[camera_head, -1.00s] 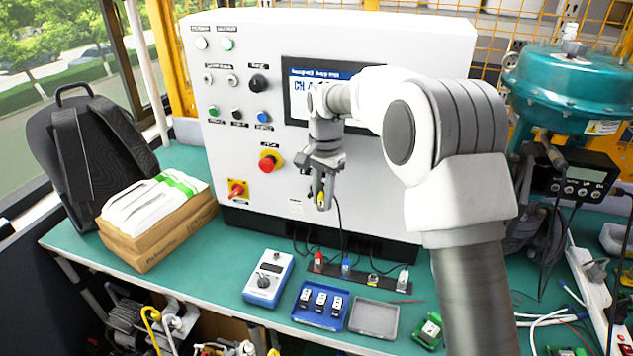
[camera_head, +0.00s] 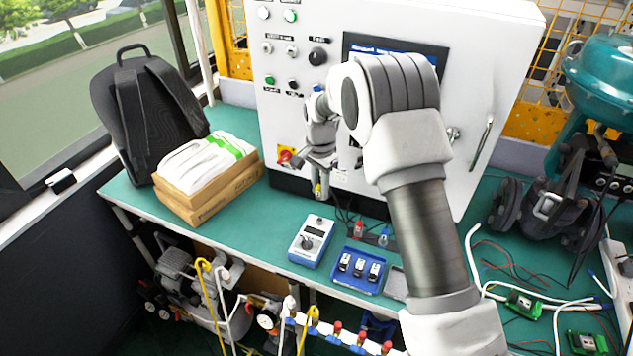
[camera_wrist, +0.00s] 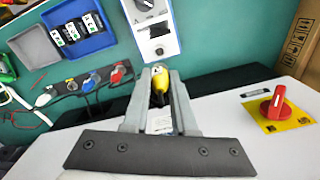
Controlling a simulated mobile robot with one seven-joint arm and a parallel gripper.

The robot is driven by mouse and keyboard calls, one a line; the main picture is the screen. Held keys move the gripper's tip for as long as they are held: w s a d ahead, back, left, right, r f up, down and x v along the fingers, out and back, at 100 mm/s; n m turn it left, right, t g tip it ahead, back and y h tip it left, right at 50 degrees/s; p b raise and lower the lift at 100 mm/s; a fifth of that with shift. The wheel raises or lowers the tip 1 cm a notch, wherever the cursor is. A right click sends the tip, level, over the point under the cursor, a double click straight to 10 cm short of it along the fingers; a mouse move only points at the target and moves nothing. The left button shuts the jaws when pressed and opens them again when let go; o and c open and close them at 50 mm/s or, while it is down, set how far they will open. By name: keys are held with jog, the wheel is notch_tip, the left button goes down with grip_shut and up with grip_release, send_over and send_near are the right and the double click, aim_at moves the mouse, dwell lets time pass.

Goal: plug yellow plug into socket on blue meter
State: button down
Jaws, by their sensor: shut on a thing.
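The yellow plug (camera_head: 318,190) is held upright between the fingers of my gripper (camera_head: 320,176). In the wrist view the yellow plug (camera_wrist: 159,82) sits between the two grey fingertips (camera_wrist: 160,88) of my shut gripper. The blue meter (camera_head: 312,242) is a blue-and-white box with a dial and a small screen, lying on the green table. It also shows in the wrist view (camera_wrist: 168,42), just beyond the fingertips, with dark socket holes at its near end. In the head view the plug is above and behind the meter, apart from it. The plug's tip is hidden.
A control cabinet (camera_head: 290,18) stands behind my gripper, with a red rotary switch (camera_wrist: 275,103) on it. A strip with red and blue plugs (camera_head: 372,235) and a blue tray (camera_head: 358,270) of small modules lie right of the meter. Cardboard boxes (camera_head: 210,190) stand left.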

aim_at(320, 219)
jog(key=shift+f+b, duration=2.25)
jog(key=shift+f, duration=1.65)
jog(key=shift+f+b, duration=0.65)
jog(key=shift+b, duration=0.1)
jog(key=shift+c, duration=1.6)
grip_release()
jog(key=shift+r+p, duration=1.95)
jog(key=shift+r, duration=1.55)
